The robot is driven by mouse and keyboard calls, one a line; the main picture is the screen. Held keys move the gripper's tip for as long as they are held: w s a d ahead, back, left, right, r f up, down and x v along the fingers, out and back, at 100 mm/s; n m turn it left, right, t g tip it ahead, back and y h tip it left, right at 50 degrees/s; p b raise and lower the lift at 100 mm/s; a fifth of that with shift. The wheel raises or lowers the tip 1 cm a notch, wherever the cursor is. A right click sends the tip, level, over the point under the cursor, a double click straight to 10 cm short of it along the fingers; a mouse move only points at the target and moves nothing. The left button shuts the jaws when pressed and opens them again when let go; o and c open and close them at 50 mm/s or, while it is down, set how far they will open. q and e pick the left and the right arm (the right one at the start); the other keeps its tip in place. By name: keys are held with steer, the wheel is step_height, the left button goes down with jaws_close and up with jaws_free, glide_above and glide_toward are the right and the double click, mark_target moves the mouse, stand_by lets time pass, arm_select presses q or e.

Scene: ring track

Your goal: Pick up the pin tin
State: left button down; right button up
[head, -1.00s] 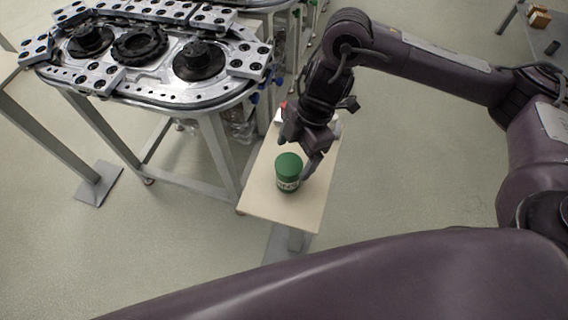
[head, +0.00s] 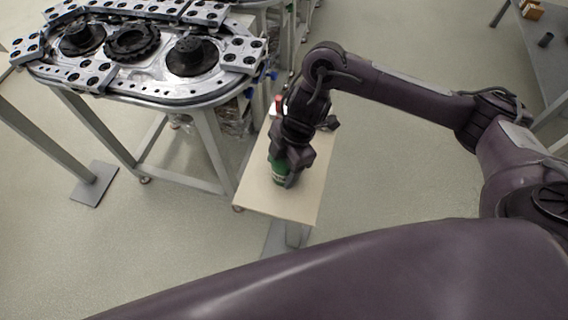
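The pin tin (head: 277,177) is a small green tin with a pale label band, standing upright on the narrow wooden-topped side table (head: 295,204). My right gripper (head: 287,172) is down at the tin, and one finger lies in front of its right side. The gripper hides the tin's lid and most of its upper part. The other finger is hidden, so I cannot tell whether the fingers press on the tin. My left gripper is out of view.
The ring track (head: 130,88) stands on its metal frame left of the side table, close to my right gripper. A red-topped object (head: 278,104) is partly hidden behind the gripper. A grey table (head: 546,50) is at the far right. Open floor lies between.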

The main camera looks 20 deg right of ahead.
steer(key=shift+c, duration=1.1)
steer(key=c, duration=0.5)
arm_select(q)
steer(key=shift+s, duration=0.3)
arm_select(e)
steer(key=shift+o, duration=0.2)
